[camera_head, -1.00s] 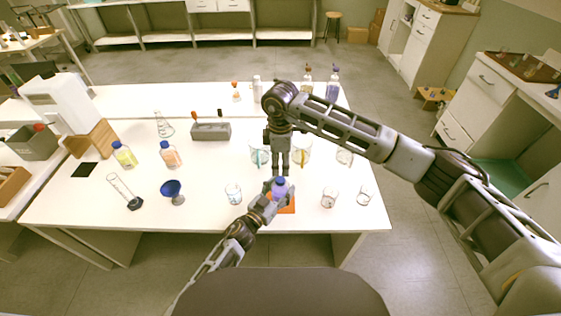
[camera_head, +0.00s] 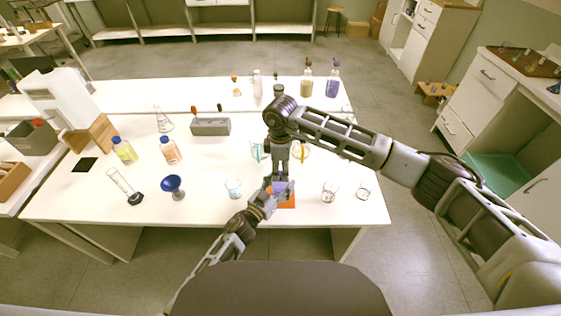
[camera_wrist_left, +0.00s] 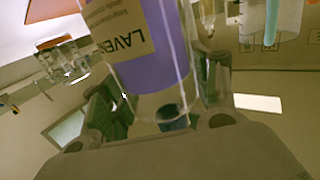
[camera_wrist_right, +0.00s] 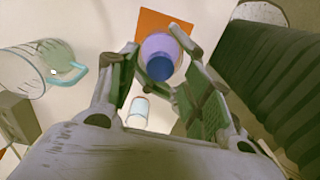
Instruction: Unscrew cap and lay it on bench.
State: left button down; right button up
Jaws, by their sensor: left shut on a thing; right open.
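A clear bottle of purple liquid (camera_head: 285,189) stands at the bench's front, over an orange mat (camera_head: 289,203). The left wrist view shows its purple body (camera_wrist_left: 165,50) and part of a "LAVEN…" label. My left gripper (camera_head: 272,195) is shut on the bottle's side. My right gripper (camera_head: 281,178) points down from above. In the right wrist view its open fingers stand on either side of the blue cap (camera_wrist_right: 160,68), with a gap visible. The cap is on the bottle. In the head view my right fingers mostly hide it.
Beakers (camera_head: 329,191) stand right of the bottle, another beaker (camera_head: 234,188) to its left. Two mugs with coloured handles (camera_head: 257,150) are just behind my right gripper. A blue funnel (camera_head: 172,184) is farther left. Bare bench lies between funnel and left beaker.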

aim_at(281, 186)
jog(key=shift+f, duration=1.2)
jog(key=shift+c, duration=0.2)
grip_shut()
